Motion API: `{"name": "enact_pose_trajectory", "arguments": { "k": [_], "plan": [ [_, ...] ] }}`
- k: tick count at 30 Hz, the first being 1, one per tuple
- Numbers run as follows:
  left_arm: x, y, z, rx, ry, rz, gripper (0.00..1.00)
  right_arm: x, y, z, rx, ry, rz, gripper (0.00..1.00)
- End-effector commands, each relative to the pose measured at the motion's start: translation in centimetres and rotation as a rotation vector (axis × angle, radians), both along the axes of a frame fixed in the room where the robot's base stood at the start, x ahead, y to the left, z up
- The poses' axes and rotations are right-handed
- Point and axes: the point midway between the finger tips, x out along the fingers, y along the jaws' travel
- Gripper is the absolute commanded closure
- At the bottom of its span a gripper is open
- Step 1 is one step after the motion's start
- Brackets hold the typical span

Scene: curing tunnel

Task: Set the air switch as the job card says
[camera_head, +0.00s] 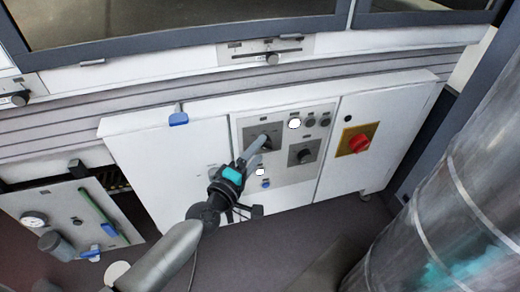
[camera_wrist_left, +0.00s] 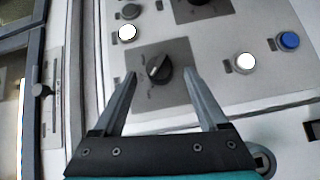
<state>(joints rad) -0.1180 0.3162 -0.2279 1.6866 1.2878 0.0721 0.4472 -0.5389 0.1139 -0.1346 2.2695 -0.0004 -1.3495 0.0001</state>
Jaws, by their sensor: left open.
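A grey control panel (camera_head: 283,180) is set in the white cabinet front. My open left gripper (camera_head: 263,143) is at its upper-left dark plate, which it partly hides in the head view. In the left wrist view, a black rotary knob (camera_wrist_left: 158,69) on this plate shows between the tips of my left gripper (camera_wrist_left: 160,76). I cannot tell whether the tips reach around it or touch. The knob has a pale mark, but its labels are too small to read. A second dark knob (camera_head: 302,154) sits to the right. I cannot read which is the air switch. No job card is recognisable. My right gripper is out of view.
A lit white lamp (camera_head: 294,123) and a blue button (camera_head: 266,184) are on the panel. A red switch (camera_head: 358,143) on yellow is right of it. A large metal cylinder (camera_head: 455,215) is at right.

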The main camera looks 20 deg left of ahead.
Motion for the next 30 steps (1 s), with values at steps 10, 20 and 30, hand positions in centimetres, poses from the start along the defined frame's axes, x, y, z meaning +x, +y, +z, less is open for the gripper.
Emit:
{"name": "enact_pose_trajectory", "arguments": {
  "k": [10,20,30],
  "plan": [
    [1.7,-0.3,-0.1,0.0,0.001,0.0,0.24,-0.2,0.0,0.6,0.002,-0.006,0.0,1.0],
    [1.7,-0.3,-0.1,0.0,0.001,0.0,0.4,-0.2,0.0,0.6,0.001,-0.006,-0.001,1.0],
    [1.7,-0.3,-0.1,0.0,0.001,-0.001,0.78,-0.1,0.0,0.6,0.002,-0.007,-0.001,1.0]
  ]
}}
